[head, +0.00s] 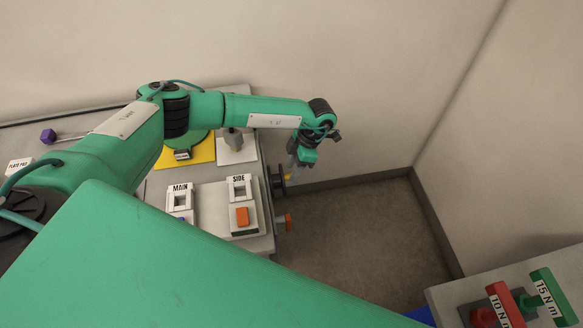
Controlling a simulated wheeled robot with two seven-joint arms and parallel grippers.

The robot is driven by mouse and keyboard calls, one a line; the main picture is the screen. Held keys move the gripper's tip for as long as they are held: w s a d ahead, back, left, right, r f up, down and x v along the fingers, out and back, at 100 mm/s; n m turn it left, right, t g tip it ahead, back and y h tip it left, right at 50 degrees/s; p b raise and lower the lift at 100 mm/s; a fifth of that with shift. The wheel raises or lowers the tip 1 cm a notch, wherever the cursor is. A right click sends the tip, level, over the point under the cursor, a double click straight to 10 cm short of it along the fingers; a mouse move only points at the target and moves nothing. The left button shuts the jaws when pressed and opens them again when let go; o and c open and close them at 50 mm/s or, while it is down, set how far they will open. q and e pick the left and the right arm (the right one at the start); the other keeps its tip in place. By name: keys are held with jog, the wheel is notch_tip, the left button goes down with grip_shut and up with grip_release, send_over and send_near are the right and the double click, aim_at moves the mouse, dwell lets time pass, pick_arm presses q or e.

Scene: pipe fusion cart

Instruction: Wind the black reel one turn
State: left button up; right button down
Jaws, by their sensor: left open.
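The black reel (276,184) is mounted on the right side of the grey cart, below the top's edge, and shows small and mostly edge-on. A small yellow part (287,177) shows at its outer face. My left gripper (291,170) points down beside the reel's outer face, with its fingertips close to the yellow part. It is open, and I cannot tell whether it touches the yellow part or the reel. The lower side of the reel is hard to make out. My right gripper is not in view.
The cart top carries switches labelled MAIN (180,198) and SIDE (239,187), with an orange block (242,216). An orange-red knob (288,221) sticks out below the reel. Red (505,305) and green (553,296) torque blocks stand at lower right. The floor right of the reel is clear.

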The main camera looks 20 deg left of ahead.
pick_arm(q)
jog(key=shift+x, duration=0.9)
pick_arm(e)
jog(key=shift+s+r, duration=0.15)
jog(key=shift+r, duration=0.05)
pick_arm(q)
jog(key=shift+c, duration=0.4)
grip_shut()
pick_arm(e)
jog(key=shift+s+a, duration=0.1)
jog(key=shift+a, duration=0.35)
